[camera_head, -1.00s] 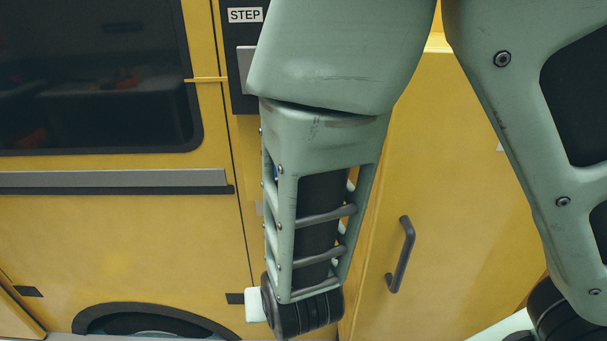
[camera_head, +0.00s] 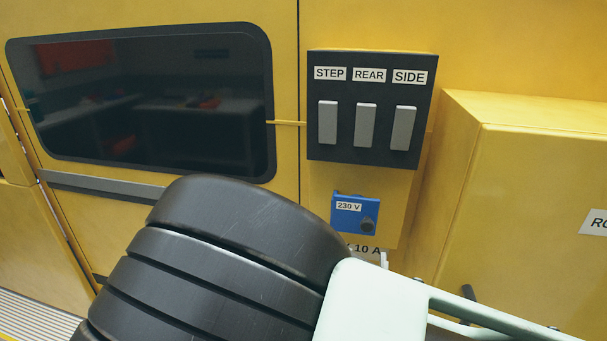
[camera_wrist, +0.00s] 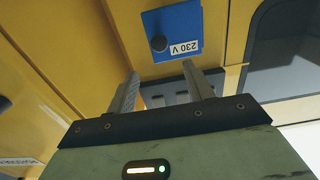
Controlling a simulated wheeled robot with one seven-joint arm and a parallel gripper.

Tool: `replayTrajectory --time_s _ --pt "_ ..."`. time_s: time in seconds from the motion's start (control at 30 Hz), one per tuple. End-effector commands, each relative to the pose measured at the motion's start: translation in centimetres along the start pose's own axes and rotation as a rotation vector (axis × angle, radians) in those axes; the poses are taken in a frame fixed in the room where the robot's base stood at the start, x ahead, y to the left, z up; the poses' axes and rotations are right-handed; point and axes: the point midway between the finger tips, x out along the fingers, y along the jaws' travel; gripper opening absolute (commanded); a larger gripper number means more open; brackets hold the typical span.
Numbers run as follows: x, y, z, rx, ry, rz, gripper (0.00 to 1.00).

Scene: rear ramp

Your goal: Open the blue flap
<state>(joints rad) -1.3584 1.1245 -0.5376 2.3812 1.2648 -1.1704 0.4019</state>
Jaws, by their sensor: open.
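The blue flap (camera_head: 347,214) is on a narrow yellow panel, below a black switch box. It carries a "230 V" label and a dark round knob (camera_head: 369,223), and it looks shut. In the wrist view the blue flap (camera_wrist: 185,24) shows upside down, with its knob (camera_wrist: 158,43) just beyond the fingertips. My gripper (camera_wrist: 160,68) is open and empty, pointing at the flap and apart from it. In the head view my arm hides most of my gripper and the area below the flap.
The black switch box (camera_head: 371,152) has three grey switches labelled STEP, REAR and SIDE. A yellow cabinet (camera_head: 530,190) juts out at the right. A dark window (camera_head: 150,105) is at the left. A "10 A" label below the flap is partly covered.

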Motion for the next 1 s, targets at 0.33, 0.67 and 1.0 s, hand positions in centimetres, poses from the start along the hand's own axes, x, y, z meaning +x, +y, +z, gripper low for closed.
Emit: replayTrajectory --time_s 0.33,0.67,1.0 --pt "7.1 0.1 -0.3 -0.002 0.000 0.001 0.52" --pt "10.0 0.0 0.0 -0.001 -0.002 -0.001 0.52" --pt "10.1 0.0 0.1 0.000 -0.002 -0.001 0.35"
